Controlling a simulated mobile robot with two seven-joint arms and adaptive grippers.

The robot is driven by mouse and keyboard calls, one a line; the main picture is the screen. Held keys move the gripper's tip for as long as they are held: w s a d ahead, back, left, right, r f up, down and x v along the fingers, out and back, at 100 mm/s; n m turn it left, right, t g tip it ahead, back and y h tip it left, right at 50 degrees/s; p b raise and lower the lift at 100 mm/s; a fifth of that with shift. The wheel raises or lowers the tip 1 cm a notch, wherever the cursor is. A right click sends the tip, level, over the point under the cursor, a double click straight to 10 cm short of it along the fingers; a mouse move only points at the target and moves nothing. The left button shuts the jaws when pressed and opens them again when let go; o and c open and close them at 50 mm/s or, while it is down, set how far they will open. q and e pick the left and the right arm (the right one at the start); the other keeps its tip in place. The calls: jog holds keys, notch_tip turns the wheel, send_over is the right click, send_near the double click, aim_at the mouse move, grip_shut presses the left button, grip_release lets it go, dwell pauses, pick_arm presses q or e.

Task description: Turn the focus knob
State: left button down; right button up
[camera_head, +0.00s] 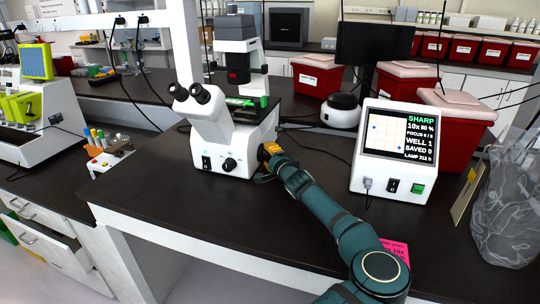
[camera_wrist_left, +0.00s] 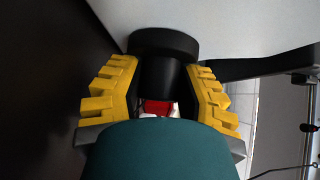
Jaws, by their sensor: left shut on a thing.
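The white microscope (camera_head: 213,128) stands on the dark bench with its eyepieces towards the left. My left gripper (camera_head: 267,152) is at the right side of its base. In the left wrist view, the yellow fingers of my left gripper (camera_wrist_left: 160,78) are closed on either side of a black round focus knob (camera_wrist_left: 163,42) on the white body. The head view hides this knob behind the gripper. Another black knob (camera_head: 229,164) shows on the base's front. My right gripper is not in view.
A white display box (camera_head: 393,153) to the right reads "SHARP", "10x", "WELL 1" and "SAVED 0". A pink note (camera_head: 395,250) lies by my arm. A clear bag (camera_head: 505,205) is at the right. Bare bench lies in front of the microscope.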

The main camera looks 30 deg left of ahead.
pick_arm(q)
jog(key=shift+s+a+r, duration=0.15)
jog(key=shift+s+a, duration=0.1)
jog(key=shift+a, duration=0.1)
jog(key=c, duration=0.6)
grip_release()
jog(key=shift+o, duration=0.2)
jog(key=shift+a, duration=0.15)
jog(key=shift+d+f, duration=0.2)
jog(key=shift+d, duration=0.15)
jog(key=shift+s+d, duration=0.15)
jog(key=shift+d, duration=0.2)
jog(key=shift+v, duration=3.4)
jog(key=shift+s+a+r, duration=0.1)
jog(key=shift+s+r, duration=0.05)
jog(key=shift+r, duration=0.05)
